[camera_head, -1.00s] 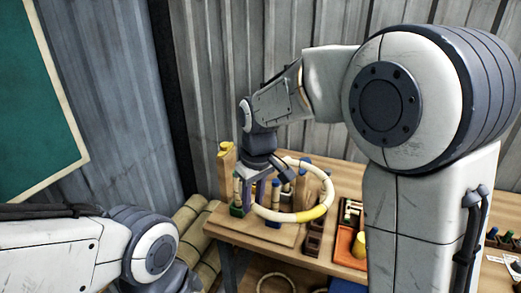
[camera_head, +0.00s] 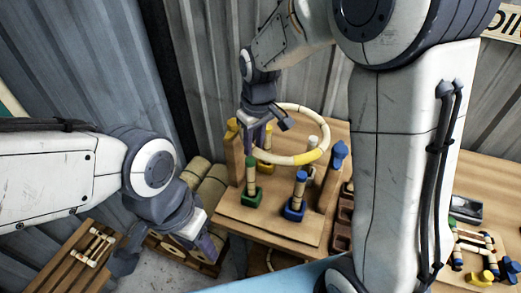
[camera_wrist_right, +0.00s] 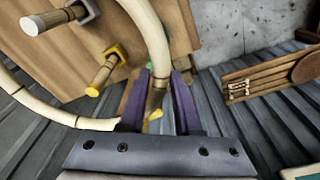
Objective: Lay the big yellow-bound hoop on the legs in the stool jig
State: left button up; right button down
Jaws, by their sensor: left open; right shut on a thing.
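My right gripper (camera_head: 256,135) is shut on the left side of the big pale hoop (camera_head: 325,130), at the jig's left part. The hoop's yellow binding (camera_head: 307,157) faces the near side. In the wrist view the hoop (camera_wrist_right: 150,28) passes between the purple fingers (camera_wrist_right: 158,100). The hoop hangs over the stool jig (camera_head: 265,225), where upright legs stand in coloured holders: a green-based leg (camera_head: 251,178), a blue-based leg (camera_head: 298,196) and a yellow-based one (camera_head: 266,163). I cannot tell whether the hoop touches any leg. My left gripper (camera_head: 165,258) is open and empty, left of the table.
Wooden posts flank the jig, one with a yellow top (camera_head: 232,128), one with a blue clamp (camera_head: 339,154). A brown compartment tray (camera_head: 342,225) stands right of the jig. A low wooden rack (camera_head: 70,262) stands at lower left. My right arm hides part of the table.

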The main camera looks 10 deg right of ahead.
jog(key=shift+a+f, duration=0.1)
jog(key=shift+f, duration=0.85)
notch_tip(320, 180, down, 4)
jog(key=shift+r+p, duration=0.2)
jog(key=shift+p, duration=0.3)
jog(key=c, duration=0.6)
grip_release()
